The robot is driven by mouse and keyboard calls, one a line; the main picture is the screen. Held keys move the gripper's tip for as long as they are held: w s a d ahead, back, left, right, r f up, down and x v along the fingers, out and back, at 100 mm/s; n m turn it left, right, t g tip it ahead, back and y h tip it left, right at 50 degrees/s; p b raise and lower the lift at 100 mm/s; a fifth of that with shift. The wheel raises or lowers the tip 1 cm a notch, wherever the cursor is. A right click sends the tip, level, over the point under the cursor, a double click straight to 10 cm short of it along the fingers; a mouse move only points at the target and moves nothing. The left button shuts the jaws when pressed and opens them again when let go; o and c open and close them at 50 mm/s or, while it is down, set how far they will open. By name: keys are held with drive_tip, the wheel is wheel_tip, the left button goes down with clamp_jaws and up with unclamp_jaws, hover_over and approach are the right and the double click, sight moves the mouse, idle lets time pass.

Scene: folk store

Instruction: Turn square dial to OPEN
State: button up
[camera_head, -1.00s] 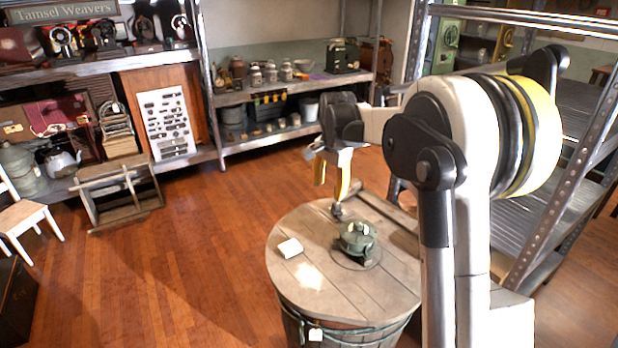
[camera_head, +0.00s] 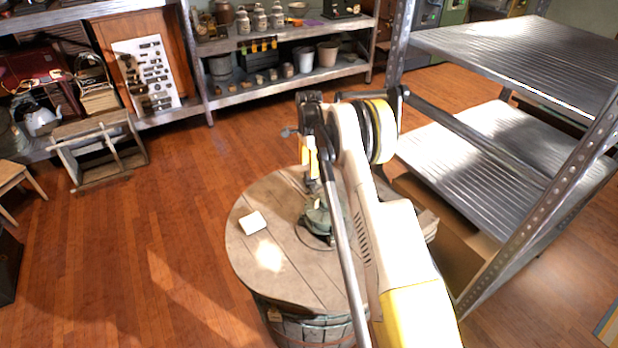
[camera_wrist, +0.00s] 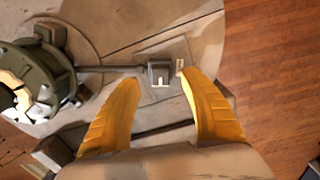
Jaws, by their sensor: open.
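The square dial (camera_wrist: 160,73) is a small grey block with a pale mark, at the end of a thin rod from a round green metal device (camera_wrist: 38,85). A small tan tag (camera_wrist: 180,66) with a mark sits just right of it. The device also shows on the barrel top in the head view (camera_head: 316,222), partly hidden by my arm. My gripper (camera_wrist: 159,78) is open, its two yellow fingers on either side of the dial in the wrist view. Contact cannot be told. In the head view my gripper (camera_head: 311,160) is over the barrel's far part.
The wooden barrel (camera_head: 257,205) carries a white block (camera_head: 253,222) on its left side. A metal shelf rack (camera_head: 500,150) stands close on the right. A long shelf (camera_head: 290,85) with jars and pots is behind. The wooden floor at left is mostly clear.

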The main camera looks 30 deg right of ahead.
drive_tip(key=shift+f+b, duration=0.45)
drive_tip(key=shift+f, duration=1.3)
drive_tip(key=shift+c, duration=0.2)
clamp_jaws()
